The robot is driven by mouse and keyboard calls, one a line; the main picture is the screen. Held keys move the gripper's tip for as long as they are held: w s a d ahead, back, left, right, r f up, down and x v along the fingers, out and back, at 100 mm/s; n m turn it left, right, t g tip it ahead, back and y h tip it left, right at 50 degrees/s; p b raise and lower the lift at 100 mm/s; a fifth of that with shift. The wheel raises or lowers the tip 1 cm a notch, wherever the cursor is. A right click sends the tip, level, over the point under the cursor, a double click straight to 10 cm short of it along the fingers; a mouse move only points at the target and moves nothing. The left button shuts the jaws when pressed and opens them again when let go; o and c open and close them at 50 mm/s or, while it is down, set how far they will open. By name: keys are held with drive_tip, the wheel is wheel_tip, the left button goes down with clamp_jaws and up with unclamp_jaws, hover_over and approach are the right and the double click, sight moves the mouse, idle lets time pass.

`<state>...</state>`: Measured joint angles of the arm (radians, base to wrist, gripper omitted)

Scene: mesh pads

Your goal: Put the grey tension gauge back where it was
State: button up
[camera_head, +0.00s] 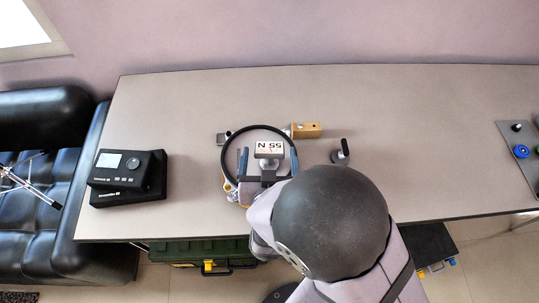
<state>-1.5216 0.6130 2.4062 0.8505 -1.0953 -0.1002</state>
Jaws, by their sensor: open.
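The grey tension gauge (269,149), a small block with a pale face marked "55 N" upside down, is inside the black ring frame (256,127) on the table. My gripper (268,161) is open over the ring, with one blue-grey finger on each side of the gauge and a visible gap at each side. Whether the gauge rests on the mesh or stands above it I cannot tell. My wrist and arm hide the ring's lower right part.
A wooden block (307,130) and a small grey block (223,138) sit at the ring's edge. A dark knobbed piece (341,152) stands to the right. A black device (127,169) lies left; a button panel (519,150) is far right. The table (430,125) between is clear.

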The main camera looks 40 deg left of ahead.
sight(269, 149)
drive_tip(key=shift+p+x, duration=0.45)
drive_tip(key=shift+x, duration=1.4)
drive_tip(key=c, duration=1.7)
drive_tip(key=shift+r, duration=0.1)
drive_tip(key=shift+r, duration=4.95)
